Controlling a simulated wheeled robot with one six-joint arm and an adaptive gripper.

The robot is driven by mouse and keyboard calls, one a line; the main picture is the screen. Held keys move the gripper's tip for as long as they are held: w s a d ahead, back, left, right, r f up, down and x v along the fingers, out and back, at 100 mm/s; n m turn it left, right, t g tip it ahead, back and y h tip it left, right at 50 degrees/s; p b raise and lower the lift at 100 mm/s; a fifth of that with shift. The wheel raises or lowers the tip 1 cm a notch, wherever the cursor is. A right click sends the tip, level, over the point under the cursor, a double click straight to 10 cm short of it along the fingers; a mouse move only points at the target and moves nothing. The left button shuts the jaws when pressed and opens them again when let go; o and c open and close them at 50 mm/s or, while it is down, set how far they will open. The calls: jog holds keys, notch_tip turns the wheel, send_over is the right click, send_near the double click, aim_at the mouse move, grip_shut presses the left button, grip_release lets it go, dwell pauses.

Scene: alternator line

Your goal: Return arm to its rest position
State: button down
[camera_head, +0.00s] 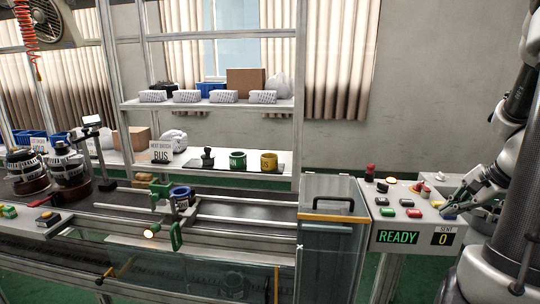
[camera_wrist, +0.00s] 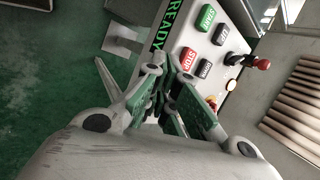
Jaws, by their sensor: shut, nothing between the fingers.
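My gripper (camera_head: 456,207) is at the right of the head view, over the right end of the control panel (camera_head: 416,237). Its fingers are together and hold nothing. In the wrist view my gripper (camera_wrist: 168,88) points toward the panel's edge, with the green floor to its left. Whether the fingertips touch the panel cannot be told. My arm rises along the right edge of the head view and is partly cut off.
The panel carries several coloured buttons, a red-topped stalk (camera_head: 370,172), a READY display (camera_head: 397,237) and a counter reading 0 (camera_head: 443,239). A lidded box (camera_head: 332,235) stands left of it. The conveyor with alternator parts (camera_head: 66,165) and a shelf (camera_head: 215,105) lie further left.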

jog(key=s+a+r+n+h, duration=0.1)
jog(key=s+a+r+n, duration=0.5)
jog(key=a+n, duration=0.3)
jog(key=s+a+r+n+g+h, duration=0.1)
jog(key=s+a+r+n, duration=0.5)
jog(key=a+n, duration=0.3)
jog(key=shift+s+h, duration=0.3)
jog(key=shift+s, duration=0.2)
